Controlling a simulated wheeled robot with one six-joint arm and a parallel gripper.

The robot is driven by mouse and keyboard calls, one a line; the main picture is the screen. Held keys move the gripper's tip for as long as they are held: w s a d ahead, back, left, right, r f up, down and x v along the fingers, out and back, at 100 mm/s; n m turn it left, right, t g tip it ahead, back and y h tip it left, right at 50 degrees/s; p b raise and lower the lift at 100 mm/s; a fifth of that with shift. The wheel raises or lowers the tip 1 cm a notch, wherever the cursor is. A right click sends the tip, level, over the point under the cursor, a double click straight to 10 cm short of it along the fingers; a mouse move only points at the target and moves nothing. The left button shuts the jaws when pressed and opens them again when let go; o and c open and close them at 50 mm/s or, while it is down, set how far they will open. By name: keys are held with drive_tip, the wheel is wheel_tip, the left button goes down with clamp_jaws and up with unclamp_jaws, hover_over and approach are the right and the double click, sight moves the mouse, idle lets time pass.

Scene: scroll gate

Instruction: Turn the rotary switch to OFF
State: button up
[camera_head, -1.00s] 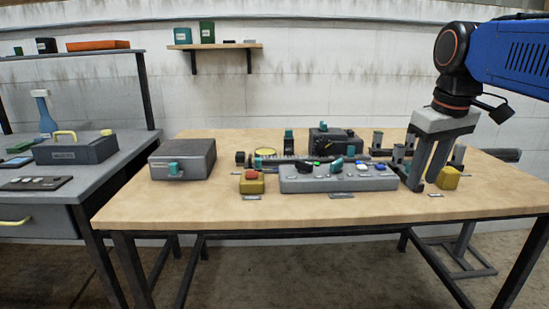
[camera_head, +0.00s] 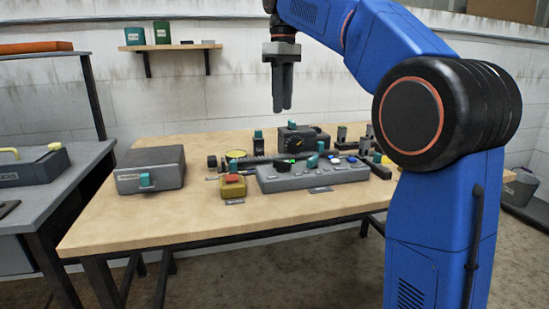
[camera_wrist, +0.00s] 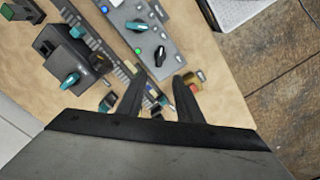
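A grey control panel (camera_head: 345,176) lies on the wooden table. On it are a black rotary knob (camera_wrist: 160,56) with a light pointer mark and a teal lever-like knob (camera_wrist: 136,25). A green button (camera_wrist: 138,51) sits beside the black knob. The labels are too small to read, so I cannot tell which knob is the rotary switch or where OFF lies. My gripper (camera_head: 282,108) points down, high above the table's back part, touching nothing. In the wrist view my gripper (camera_wrist: 160,76) shows two fingers apart with nothing between them.
A yellow box with a red button (camera_head: 233,186) stands left of the panel. A dark box with a dial (camera_head: 303,139) stands behind it. A grey case (camera_head: 150,170) is at the left. The table's front left is clear. A shelf (camera_head: 180,47) hangs on the wall.

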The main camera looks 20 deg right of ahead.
sight(282, 165)
wheel_tip(282, 165, down, 17)
drive_tip(key=shift+r, duration=0.15)
idle(0.5)
clamp_jaws()
